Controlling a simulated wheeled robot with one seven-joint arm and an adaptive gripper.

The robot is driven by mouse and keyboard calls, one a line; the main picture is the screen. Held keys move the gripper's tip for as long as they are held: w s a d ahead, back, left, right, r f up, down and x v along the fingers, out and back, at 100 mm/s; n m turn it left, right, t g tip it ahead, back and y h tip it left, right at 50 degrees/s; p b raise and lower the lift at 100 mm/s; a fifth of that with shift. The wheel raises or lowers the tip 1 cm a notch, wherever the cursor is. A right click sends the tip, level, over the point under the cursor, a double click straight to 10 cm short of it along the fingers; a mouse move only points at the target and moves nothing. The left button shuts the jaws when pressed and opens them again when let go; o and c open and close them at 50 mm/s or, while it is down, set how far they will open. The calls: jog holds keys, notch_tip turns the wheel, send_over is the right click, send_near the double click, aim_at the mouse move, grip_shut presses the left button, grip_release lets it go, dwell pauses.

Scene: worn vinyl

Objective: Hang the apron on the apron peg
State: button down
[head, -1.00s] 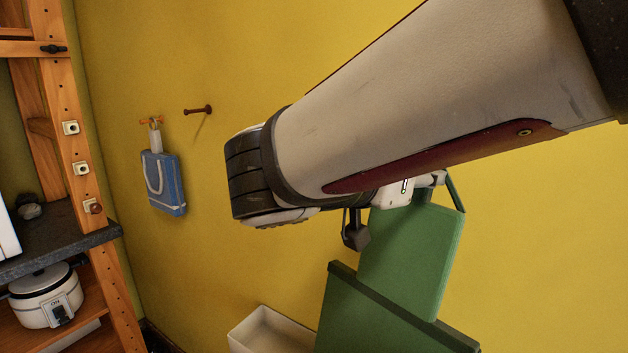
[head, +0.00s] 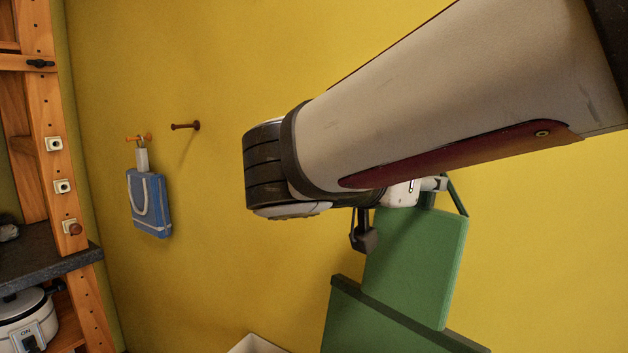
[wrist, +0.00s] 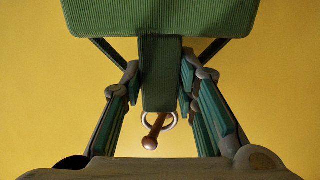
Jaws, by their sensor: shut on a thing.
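The green apron (head: 415,265) hangs below my forearm in the head view, with a darker band across it. In the wrist view its ribbed green cloth (wrist: 160,15) fills the top, and a green strap ends in a metal ring (wrist: 174,121). My gripper (wrist: 160,85) is shut on the apron at the strap, with a finger on each side. A brown peg (wrist: 155,130) shows at the ring; I cannot tell whether it passes through. In the head view a bare brown peg (head: 186,126) sticks out of the wall; whether it is the same peg is unclear.
A blue bag (head: 150,205) hangs from an orange peg (head: 134,139) on the yellow wall. A wooden shelf unit (head: 55,150) with a dark counter and a white cooker (head: 22,312) stands at the left. A pale bin (head: 257,345) is below.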

dwell(0.4)
jog(key=c, duration=1.2)
grip_release()
jog(key=shift+b+v, duration=0.6)
jog(key=shift+v, duration=1.65)
jog(key=shift+r, duration=0.15)
notch_tip(320, 180, up, 10)
jog(key=shift+f, duration=0.15)
